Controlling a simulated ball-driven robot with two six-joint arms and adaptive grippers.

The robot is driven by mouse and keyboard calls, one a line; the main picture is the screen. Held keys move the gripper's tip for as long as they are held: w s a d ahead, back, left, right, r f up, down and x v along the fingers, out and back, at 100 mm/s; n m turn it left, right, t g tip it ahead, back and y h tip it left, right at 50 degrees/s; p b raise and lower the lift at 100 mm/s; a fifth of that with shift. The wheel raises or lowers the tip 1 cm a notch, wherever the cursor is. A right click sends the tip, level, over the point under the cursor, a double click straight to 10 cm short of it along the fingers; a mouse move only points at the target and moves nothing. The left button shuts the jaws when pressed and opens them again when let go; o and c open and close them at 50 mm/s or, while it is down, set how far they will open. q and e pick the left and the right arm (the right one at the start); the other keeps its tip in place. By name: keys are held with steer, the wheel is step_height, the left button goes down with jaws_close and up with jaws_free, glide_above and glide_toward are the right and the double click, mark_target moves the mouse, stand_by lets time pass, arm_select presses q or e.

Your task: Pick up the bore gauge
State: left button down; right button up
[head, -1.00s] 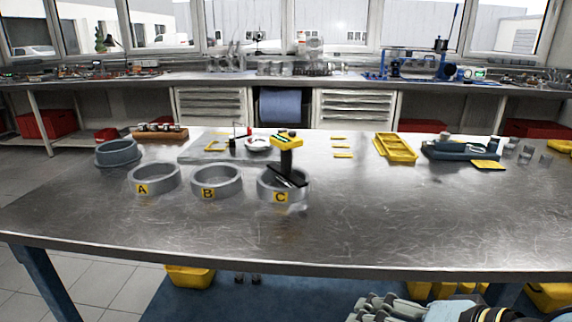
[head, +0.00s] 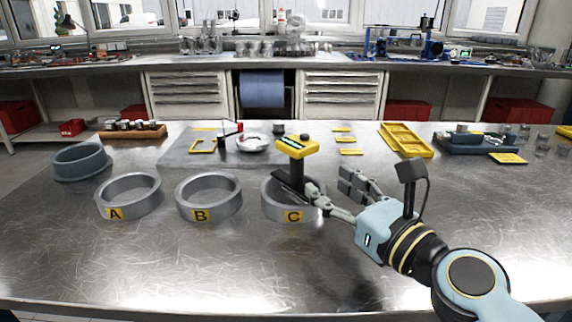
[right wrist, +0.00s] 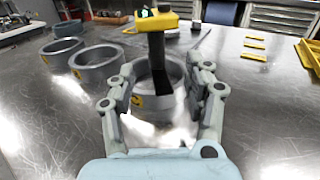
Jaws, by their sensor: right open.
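The bore gauge (head: 297,160) has a yellow head with a small display and a black stem. It stands upright in the grey ring marked C (head: 270,202); its lower end is partly hidden by the ring. My right gripper (head: 330,188) is open at the right side of ring C, close to the gauge. In the right wrist view the gauge (right wrist: 156,45) stands beyond and between the open fingers (right wrist: 162,92). I cannot tell whether a finger touches the ring. My left gripper is not in view.
Rings A (head: 128,196) and B (head: 208,198) stand left of ring C. A darker grey ring (head: 81,162) is at the far left. A yellow tray (head: 407,140) and a dark tray (head: 470,145) are at the back right. The front of the table is clear.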

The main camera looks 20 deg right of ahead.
mark_target(301, 170)
steer(key=x, duration=0.4)
steer(key=shift+a, duration=0.1)
steer(key=shift+w, duration=0.3)
steer(key=shift+w+a+f, duration=0.1)
steer(key=shift+w+a, duration=0.1)
steer(key=shift+w, duration=0.1)
steer(key=x, duration=0.4)
steer(key=shift+w+a+f, duration=0.2)
steer(key=shift+w+f, duration=0.05)
steer(key=shift+f, duration=0.05)
steer(key=shift+c, duration=1.4)
steer(key=c, duration=0.7)
jaws_close()
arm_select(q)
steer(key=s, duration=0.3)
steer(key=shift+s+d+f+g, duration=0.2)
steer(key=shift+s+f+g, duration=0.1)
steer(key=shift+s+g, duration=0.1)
